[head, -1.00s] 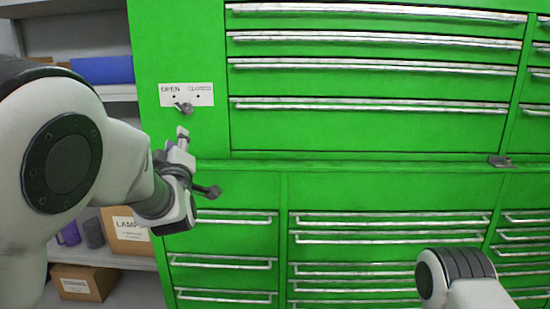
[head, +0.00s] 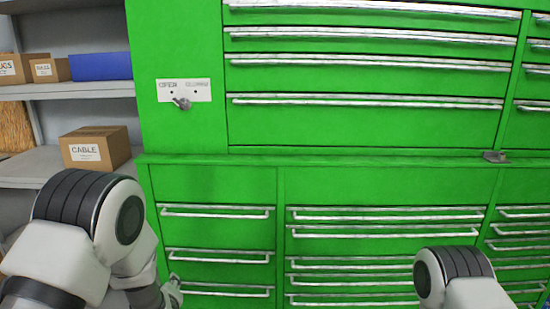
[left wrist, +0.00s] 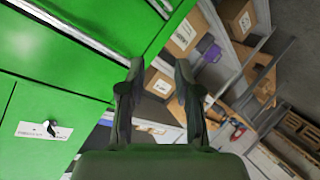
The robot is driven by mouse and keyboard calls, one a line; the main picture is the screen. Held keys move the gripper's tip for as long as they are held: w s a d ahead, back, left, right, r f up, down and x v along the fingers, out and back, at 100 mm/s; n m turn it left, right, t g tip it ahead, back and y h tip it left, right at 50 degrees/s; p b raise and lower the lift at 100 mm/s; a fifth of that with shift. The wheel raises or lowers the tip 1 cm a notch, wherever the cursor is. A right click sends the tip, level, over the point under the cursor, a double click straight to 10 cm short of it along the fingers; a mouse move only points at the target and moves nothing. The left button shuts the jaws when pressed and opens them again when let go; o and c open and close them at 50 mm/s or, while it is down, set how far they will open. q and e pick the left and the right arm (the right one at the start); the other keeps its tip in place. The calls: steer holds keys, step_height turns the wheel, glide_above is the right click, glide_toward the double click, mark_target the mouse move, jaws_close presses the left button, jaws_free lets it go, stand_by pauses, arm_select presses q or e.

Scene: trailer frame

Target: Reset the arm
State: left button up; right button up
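My left arm is folded low at the left of the head view. Its left gripper (head: 172,290) is partly visible at the bottom, in front of the lower left drawers and well below the switch. In the left wrist view the two fingers (left wrist: 158,70) stand apart with nothing between them. A small grey switch knob (head: 182,103) sits on a white label plate (head: 200,90) on the green cabinet, turned toward the OPEN side. The knob also shows in the left wrist view (left wrist: 50,128). My right arm's link shows at the lower right; its gripper is out of view.
The green cabinet (head: 190,185) with several drawers fills the middle and right. A ledge (head: 350,160) crosses it and carries a small grey latch (head: 496,157). Left of it, shelves hold a CABLE box (head: 95,147), a blue bin (head: 100,66) and other boxes.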

arm_select(q)
steer(key=s+a+f+m+g+h, duration=0.15)
steer(key=s+f+g, duration=0.25)
steer(key=s+f, duration=0.8)
steer(key=s+d+f+m+g+h, duration=0.1)
steer(key=s+f+m+g, duration=0.2)
steer(key=s, duration=0.6)
steer(key=s+d+f+m+g, duration=0.1)
steer(key=s+f+m+g, duration=0.2)
steer(key=s, duration=0.6)
steer(key=s+d+f+m+g+h, duration=0.1)
steer(key=s+f+m+g, duration=0.2)
steer(key=s, duration=0.7)
steer(key=shift+d+f+h, duration=0.15)
steer(key=shift+f+h, duration=0.2)
steer(key=shift+f, duration=0.4)
